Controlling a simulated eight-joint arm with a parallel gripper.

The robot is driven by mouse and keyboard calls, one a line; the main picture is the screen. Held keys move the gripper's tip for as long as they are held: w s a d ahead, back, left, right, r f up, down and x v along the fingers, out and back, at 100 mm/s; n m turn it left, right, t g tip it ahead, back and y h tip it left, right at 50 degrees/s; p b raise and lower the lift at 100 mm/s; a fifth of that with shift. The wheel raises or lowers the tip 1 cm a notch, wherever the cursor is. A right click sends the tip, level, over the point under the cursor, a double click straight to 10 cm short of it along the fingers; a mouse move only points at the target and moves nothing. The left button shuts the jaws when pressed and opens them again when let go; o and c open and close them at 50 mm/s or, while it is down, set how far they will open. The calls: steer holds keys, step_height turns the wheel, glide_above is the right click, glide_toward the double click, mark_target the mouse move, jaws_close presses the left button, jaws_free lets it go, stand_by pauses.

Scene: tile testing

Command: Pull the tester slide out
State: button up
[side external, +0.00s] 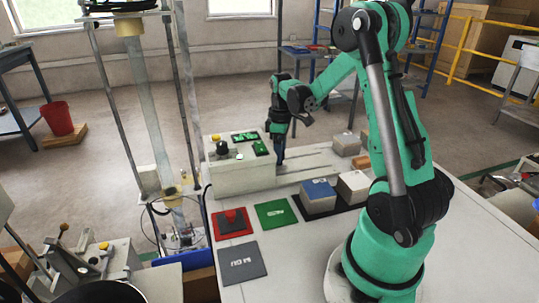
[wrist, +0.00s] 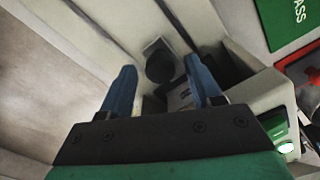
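The tester (side external: 238,175) is a pale box on the white table, with a black knob, a yellow button and green displays on top. Pale slide rails (side external: 312,160) run right from it. My gripper (side external: 280,160) points down beside the tester's right side, over the near end of the rails. In the wrist view my gripper (wrist: 160,75) has its two blue fingers apart. A dark round knob (wrist: 159,64), apparently the slide's handle, shows between and beyond the fingertips. Contact with it cannot be told. The gripper hides part of the slide.
A tall tube stand (side external: 140,100) rises left of the tester.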

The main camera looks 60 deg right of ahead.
jaws_close()
steer(key=shift+s, duration=0.1)
steer(key=shift+s+d, duration=1.95)
steer(key=shift+d, duration=0.1)
steer(key=shift+s+d, duration=2.1)
steer(key=shift+o, duration=1.1)
jaws_free()
step_height(320, 180, up, 6)
